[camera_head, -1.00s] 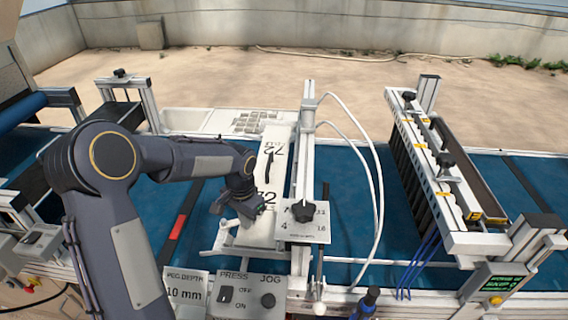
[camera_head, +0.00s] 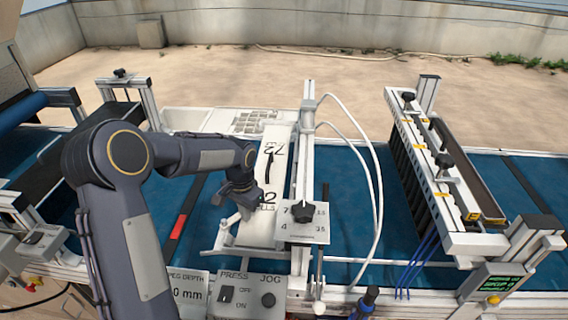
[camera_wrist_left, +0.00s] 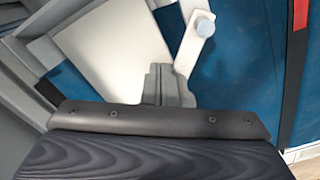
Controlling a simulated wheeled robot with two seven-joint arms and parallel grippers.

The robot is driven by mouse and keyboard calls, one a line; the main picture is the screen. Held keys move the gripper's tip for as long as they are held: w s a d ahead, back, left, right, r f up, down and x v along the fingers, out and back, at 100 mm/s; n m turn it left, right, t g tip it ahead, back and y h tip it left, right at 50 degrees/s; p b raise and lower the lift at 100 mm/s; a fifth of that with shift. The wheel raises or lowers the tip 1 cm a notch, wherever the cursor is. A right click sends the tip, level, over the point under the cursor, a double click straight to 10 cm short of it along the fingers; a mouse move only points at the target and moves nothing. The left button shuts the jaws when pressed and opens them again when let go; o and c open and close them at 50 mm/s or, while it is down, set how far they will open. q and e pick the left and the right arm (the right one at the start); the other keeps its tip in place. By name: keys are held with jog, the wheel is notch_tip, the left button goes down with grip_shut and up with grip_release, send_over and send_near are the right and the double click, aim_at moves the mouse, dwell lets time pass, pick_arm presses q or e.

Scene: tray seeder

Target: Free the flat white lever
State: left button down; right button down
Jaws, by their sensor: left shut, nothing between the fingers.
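The flat white lever (camera_wrist_left: 190,48) shows in the left wrist view as a narrow strip with a round pale knob (camera_wrist_left: 205,27) at its end. In the head view, a small white bar that seems to be this lever (camera_head: 229,223) stands at the left of the white plate near its front end. My left gripper (camera_head: 247,207) is shut and empty, pointing down over the front part of the white plate (camera_head: 266,178). In the left wrist view its fingertips (camera_wrist_left: 165,85) are close to the lever's lower end. I cannot tell whether they touch it. My right gripper is not in view.
An upright post (camera_head: 307,130) with white hoses stands right of the plate, with a knobbed number panel (camera_head: 301,234) at its front. The PRESS/JOG panel (camera_head: 247,297) is at the front. The blue belt (camera_head: 353,185) runs underneath. A seeding bar unit (camera_head: 425,170) stands further right.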

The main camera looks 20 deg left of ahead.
pick_arm(q)
jog(key=shift+w+a, duration=0.5)
jog(key=shift+a, duration=0.2)
jog(key=shift+w+a+p, duration=0.4)
jog(key=shift+a, duration=0.15)
dwell(0.4)
jog(key=shift+r+p, duration=2.5)
jog(key=shift+r, duration=1.25)
